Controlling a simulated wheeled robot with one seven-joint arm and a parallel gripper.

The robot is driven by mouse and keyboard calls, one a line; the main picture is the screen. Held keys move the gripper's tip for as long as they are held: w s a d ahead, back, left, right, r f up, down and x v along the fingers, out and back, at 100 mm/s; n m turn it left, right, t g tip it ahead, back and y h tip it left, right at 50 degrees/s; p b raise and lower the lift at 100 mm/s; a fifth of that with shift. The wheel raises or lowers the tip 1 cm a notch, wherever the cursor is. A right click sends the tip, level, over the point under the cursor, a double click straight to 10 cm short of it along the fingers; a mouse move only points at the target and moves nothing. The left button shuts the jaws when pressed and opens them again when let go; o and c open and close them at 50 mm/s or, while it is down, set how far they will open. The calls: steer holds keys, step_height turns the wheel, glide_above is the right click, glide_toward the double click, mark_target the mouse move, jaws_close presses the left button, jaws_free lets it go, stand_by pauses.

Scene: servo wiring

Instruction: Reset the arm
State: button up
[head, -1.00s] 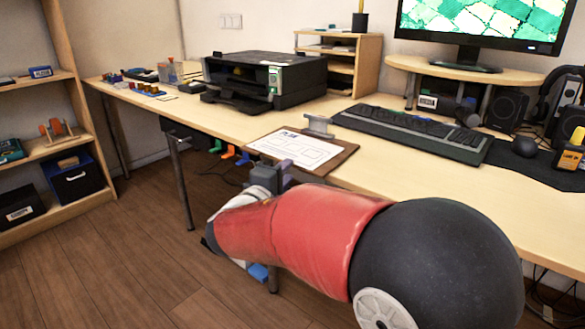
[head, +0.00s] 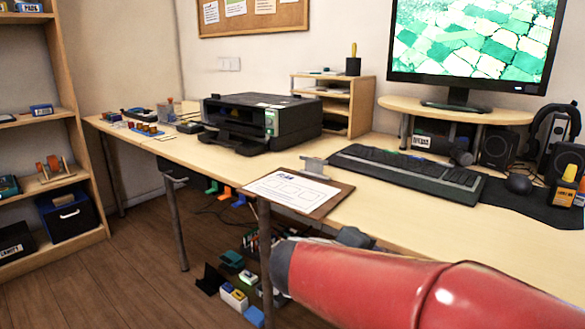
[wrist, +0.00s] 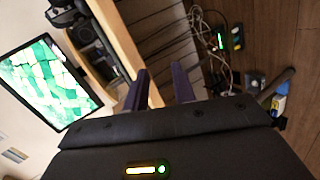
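My arm (head: 400,290), with a red link, lies across the lower right of the head view, in front of the desk's near edge. The arm mostly hides my gripper in that view. In the wrist view my gripper (wrist: 158,84) shows two dark purple fingers standing apart, with nothing visible held between them. The desk edge (wrist: 128,40) and cables on the floor show behind the fingers.
The desk (head: 420,210) carries a clipboard (head: 322,202), keyboard (head: 405,175), printer (head: 262,122) and monitor (head: 475,50). Small boxes (head: 234,298) and cables lie beneath it. A shelf unit (head: 80,150) stands at left. Floor (head: 130,270) at lower left is clear.

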steer(key=s+d+f+m+g+y, duration=0.3)
steer(key=s+d, duration=0.2)
steer(key=s, duration=0.4)
steer(key=s+a+f+m+y+p, duration=0.1)
steer(key=s+a+f+m+y, duration=0.1)
steer(key=s+y, duration=0.4)
steer(key=s+a+m, duration=0.1)
steer(key=s+m, duration=0.1)
steer(key=s, duration=0.1)
steer(key=shift+s+m, duration=0.3)
